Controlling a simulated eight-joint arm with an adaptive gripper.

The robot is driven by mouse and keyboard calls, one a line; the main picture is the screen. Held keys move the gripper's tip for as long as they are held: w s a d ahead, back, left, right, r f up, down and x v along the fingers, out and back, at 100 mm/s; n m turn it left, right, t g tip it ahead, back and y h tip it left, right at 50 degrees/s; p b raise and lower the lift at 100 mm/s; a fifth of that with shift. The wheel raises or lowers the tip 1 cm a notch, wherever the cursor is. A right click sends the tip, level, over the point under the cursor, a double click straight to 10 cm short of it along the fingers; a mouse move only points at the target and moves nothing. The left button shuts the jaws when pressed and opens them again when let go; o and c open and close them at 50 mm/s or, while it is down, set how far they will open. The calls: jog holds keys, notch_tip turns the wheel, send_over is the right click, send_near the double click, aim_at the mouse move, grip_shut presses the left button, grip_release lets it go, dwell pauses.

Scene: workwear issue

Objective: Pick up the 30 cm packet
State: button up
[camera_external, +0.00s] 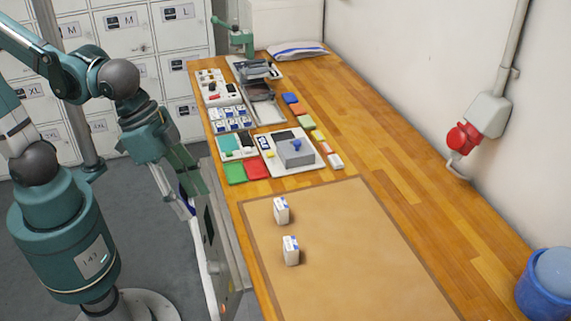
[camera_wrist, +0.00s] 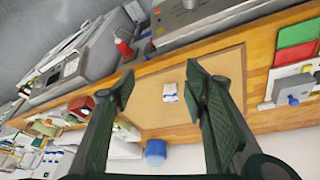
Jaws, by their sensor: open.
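Two small white packets with blue markings stand upright on the brown mat (camera_external: 350,240), a nearer one (camera_external: 290,251) and a farther one (camera_external: 281,211). Their print is too small to read, so I cannot tell which is the 30 cm one. In the wrist view a white packet (camera_wrist: 170,93) shows on the mat beyond my fingertips, in line with the gap between them; I cannot tell which packet it is. My gripper (camera_wrist: 158,84) is open and empty. In the external view it hangs left of the table edge, apart from both packets.
Beyond the mat lie a grey box with a blue knob (camera_external: 295,152), a red pad (camera_external: 257,166), a green pad (camera_external: 234,172) and several small trays. A blue bucket (camera_external: 540,290) stands at the right. The mat's right part and the wood beside it are clear.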

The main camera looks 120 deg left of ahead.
jog(key=w+a+f+n+g+p, duration=0.25)
jog(key=w+a+p, duration=0.35)
jog(key=w+a, duration=0.35)
jog(key=n+g+p, duration=0.2)
jog(key=n+p, duration=0.1)
jog(key=p, duration=0.2)
send_over(281, 203)
jog(key=d, duration=0.1)
jog(key=shift+h, duration=0.3)
notch_tip(281, 203, down, 6)
jog(key=shift+d+r, duration=0.15)
jog(key=shift+r, duration=0.05)
jog(key=shift+w+a+f, duration=0.15)
jog(key=shift+a+f, duration=0.3)
jog(key=shift+f, duration=0.1)
jog(key=shift+f, duration=1.2)
jog(key=shift+f, duration=0.1)
jog(key=shift+a+f, duration=0.2)
jog(key=shift+f, duration=2.3)
